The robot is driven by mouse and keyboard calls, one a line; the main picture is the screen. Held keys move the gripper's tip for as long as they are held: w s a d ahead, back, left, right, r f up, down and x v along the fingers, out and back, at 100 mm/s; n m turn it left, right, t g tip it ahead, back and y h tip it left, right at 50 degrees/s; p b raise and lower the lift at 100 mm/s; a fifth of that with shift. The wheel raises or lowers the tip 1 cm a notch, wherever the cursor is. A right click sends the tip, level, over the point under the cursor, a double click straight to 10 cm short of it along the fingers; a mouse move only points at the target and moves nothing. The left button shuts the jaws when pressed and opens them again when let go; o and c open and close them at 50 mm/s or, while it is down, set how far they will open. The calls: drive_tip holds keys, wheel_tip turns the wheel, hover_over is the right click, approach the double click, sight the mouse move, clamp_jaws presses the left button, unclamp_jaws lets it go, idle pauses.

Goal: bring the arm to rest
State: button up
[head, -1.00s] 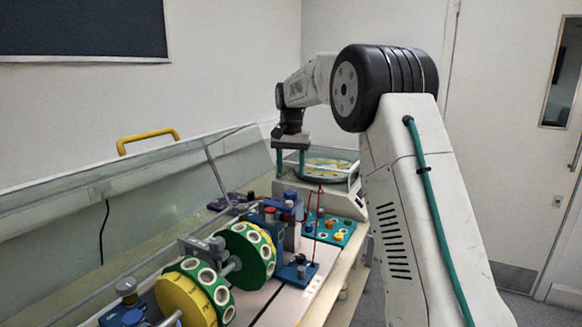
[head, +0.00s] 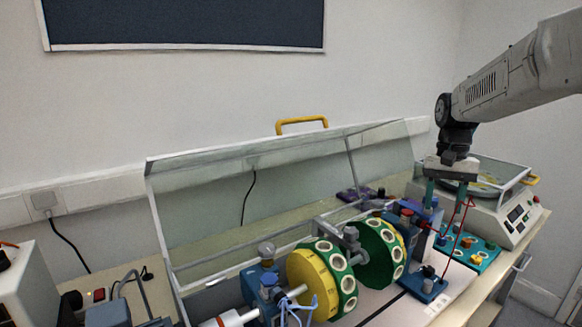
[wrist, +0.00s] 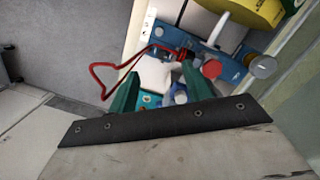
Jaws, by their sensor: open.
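My gripper (head: 445,197) hangs from my arm at the right of the head view, pointing down. Its two green fingers stand apart with a gap between them. It is above the right end of the bench, close in front of the balance (head: 508,222) and over the teal tray (head: 478,252). In the wrist view my gripper (wrist: 160,92) shows its green fingers spread, with a white piece and blue parts seen beyond the gap. I cannot tell how high the fingertips are above those parts.
A rotor with green and yellow discs (head: 298,270) sits on blue stands at the bench middle. A clear raised cover (head: 270,160) with a yellow handle (head: 301,121) stands behind. A red cable (head: 459,225) loops near my fingers. A dark board (head: 180,22) hangs on the wall.

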drive_tip(key=s+a+n+t, duration=0.1)
drive_tip(key=s+a, duration=0.2)
drive_tip(key=s, duration=0.8)
drive_tip(key=s+a+n, duration=0.2)
drive_tip(key=s+a, duration=0.1)
drive_tip(key=s, duration=0.8)
drive_tip(key=s+a+n+t, duration=0.1)
drive_tip(key=s+a, duration=0.3)
drive_tip(key=s, duration=0.8)
drive_tip(key=shift+f+n+t, duration=0.3)
